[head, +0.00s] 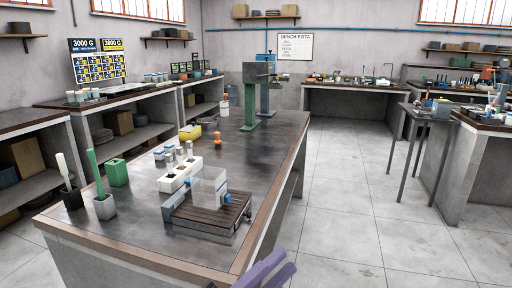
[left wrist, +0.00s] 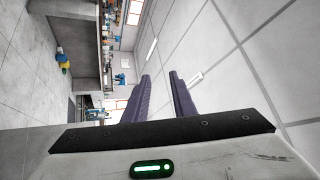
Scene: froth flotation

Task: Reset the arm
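My left gripper (head: 286,260) shows at the bottom edge of the head view, just right of the near bench corner. Its two purple fingers stand apart from the bench top. In the left wrist view, the left gripper (left wrist: 158,80) has its fingers spread with a clear gap and nothing between them. My right gripper is in neither view.
The dark-topped bench (head: 255,160) holds a slatted platform (head: 208,213) with a clear box (head: 209,190), a white block (head: 172,181), a green stand (head: 248,110), a green container (head: 117,172) and two brush pots. Tiled floor (head: 345,215) at right is clear.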

